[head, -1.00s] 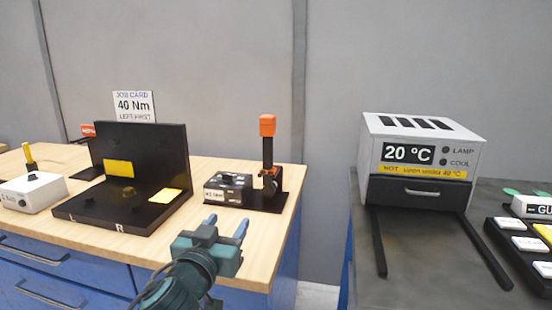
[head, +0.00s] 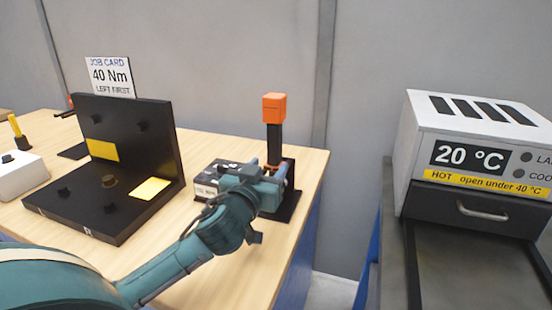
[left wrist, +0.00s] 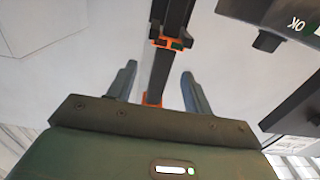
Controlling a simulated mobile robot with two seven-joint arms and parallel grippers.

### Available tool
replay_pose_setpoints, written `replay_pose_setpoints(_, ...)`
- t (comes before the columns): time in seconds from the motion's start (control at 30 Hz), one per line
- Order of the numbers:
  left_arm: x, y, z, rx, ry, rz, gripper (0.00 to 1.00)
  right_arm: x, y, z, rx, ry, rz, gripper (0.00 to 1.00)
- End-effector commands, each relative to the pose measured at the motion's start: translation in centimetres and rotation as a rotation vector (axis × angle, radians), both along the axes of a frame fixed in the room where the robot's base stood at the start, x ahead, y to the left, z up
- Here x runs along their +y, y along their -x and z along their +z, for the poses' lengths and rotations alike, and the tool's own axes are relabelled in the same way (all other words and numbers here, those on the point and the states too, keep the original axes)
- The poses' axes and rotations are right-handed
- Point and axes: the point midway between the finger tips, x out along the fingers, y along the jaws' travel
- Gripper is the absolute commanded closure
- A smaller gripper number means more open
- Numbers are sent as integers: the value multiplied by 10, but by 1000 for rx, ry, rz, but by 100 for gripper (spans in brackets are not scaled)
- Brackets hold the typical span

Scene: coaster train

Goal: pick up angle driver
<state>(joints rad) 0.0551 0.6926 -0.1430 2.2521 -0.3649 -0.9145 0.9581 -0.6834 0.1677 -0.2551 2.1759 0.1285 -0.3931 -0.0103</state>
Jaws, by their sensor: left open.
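The angle driver, with an orange block (head: 274,108) on top of a black upright shaft, stands upright at the right end of the wooden bench. Its lower part is partly hidden by my left gripper (head: 268,180), which is at the driver's lower shaft. In the left wrist view, the driver's black shaft with an orange collar (left wrist: 170,43) runs between the two open fingers of the left gripper (left wrist: 158,80). I cannot tell how deep it sits between them. Nothing is held. My right gripper is not in view.
A small black-topped box (head: 208,180) stands just left of the driver. A black L-shaped fixture (head: 105,215) with yellow patches and a job card (head: 110,77) are farther left. A white oven (head: 480,130) stands on the dark bench at right, across a gap.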

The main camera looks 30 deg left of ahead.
Motion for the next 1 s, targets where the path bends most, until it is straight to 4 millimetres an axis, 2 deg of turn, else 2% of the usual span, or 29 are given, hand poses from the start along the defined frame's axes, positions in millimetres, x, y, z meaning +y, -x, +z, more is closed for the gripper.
replay_pose_setpoints(0.1,5,-19,2,-2,-1,0,49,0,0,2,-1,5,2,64)
replay_pose_setpoints(0.37,11,-38,1,-1,-2,0,49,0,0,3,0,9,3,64)
replay_pose_setpoints(0.63,23,-74,-1,-1,0,1,49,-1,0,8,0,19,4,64)
replay_pose_setpoints(0.97,24,-80,-3,0,0,0,49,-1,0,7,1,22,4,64)
replay_pose_setpoints(1.0,24,-80,-3,0,0,0,52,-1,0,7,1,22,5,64)
